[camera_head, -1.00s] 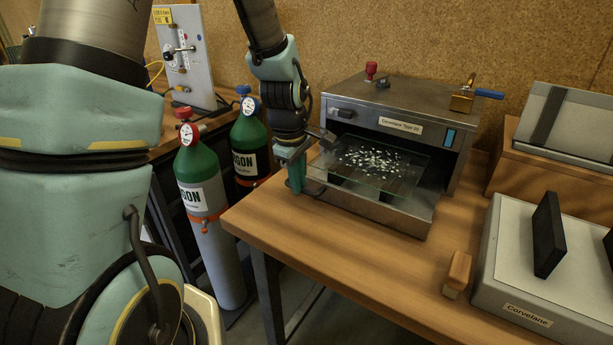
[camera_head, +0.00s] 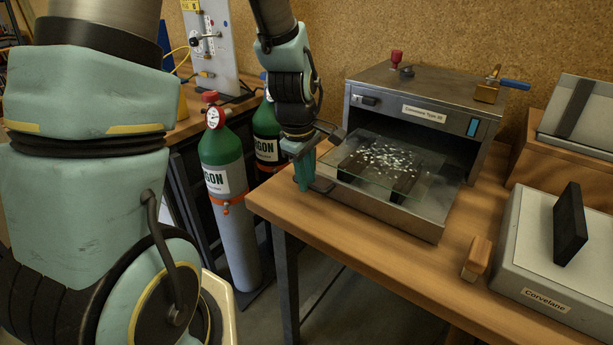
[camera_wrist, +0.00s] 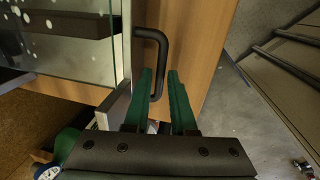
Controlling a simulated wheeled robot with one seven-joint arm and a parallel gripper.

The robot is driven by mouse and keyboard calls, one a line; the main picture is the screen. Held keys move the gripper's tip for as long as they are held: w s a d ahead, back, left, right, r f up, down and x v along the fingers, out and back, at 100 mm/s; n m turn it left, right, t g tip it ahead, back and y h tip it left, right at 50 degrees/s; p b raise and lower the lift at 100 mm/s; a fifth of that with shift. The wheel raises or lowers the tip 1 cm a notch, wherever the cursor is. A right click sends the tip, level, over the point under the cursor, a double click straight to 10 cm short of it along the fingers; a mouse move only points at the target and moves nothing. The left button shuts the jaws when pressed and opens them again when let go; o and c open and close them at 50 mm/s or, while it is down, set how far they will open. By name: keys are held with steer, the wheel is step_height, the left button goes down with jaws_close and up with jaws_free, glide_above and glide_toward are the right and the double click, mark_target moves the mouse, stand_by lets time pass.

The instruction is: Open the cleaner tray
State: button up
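The cleaner (camera_head: 430,95) is a grey metal box with an open front on the wooden table. Its tray (camera_head: 400,222) stands out of the front, with a clear glass plate (camera_head: 428,185) above it bearing scattered white specks. My gripper (camera_head: 304,180) points down at the tray's left front corner in the head view. In the wrist view its two green fingers (camera_wrist: 160,74) are apart. A black bar handle (camera_wrist: 161,50) runs down between them in the picture, closer to the left finger. I cannot tell whether a finger touches it.
Two green and grey gas bottles (camera_head: 223,175) stand left of the table. A small wooden block (camera_head: 476,258) and a grey Corvelane device (camera_head: 530,270) are to the right. The table front (camera_head: 360,250) is bare. The cleaner has a blue-handled valve (camera_head: 513,84) on top.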

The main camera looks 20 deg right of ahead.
steer(key=shift+o, duration=1.4)
step_height(320, 180, up, 11)
steer(key=s+a+b, duration=0.1)
steer(key=shift+a+f, duration=0.15)
steer(key=shift+a, duration=0.05)
steer(key=shift+s, duration=0.1)
steer(key=a+f+m, duration=0.2)
steer(key=a+m, duration=0.2)
steer(key=a, duration=0.6)
steer(key=s+a+f+m+y, duration=0.1)
steer(key=a+f+m, duration=0.2)
steer(key=a, duration=0.7)
steer(key=shift+s+f+m, duration=0.15)
steer(key=shift+m, duration=0.95)
